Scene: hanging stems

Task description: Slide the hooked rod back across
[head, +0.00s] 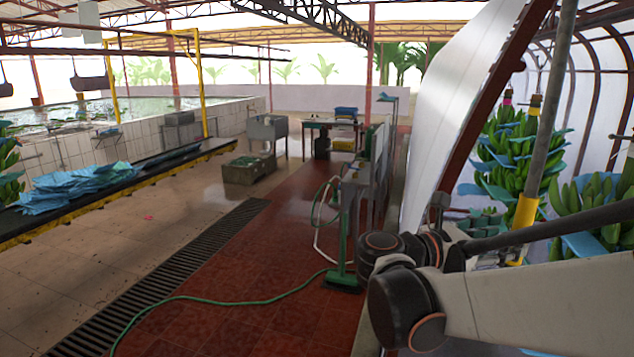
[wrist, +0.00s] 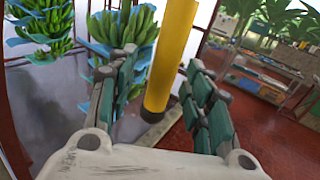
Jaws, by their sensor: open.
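The hooked rod (head: 556,95) hangs down at the right of the head view, a long grey pole with a yellow sleeve (head: 525,211) at its lower end. Its upper end, with any hook, is out of view. In the wrist view the yellow sleeve (wrist: 171,55) reaches down between the fingers of my gripper (wrist: 168,92) and ends in a dark tip. My gripper is open, with a finger on each side of the sleeve; I see a gap to the right finger. In the head view my arm partly hides the gripper.
Hanging banana bunches with blue sheets (head: 512,155) are close behind the rod; another bunch (head: 597,210) hangs at the right edge. A white curved panel (head: 455,110) stands left of the rod. A green hose (head: 215,298) lies on the red floor, which is otherwise largely clear.

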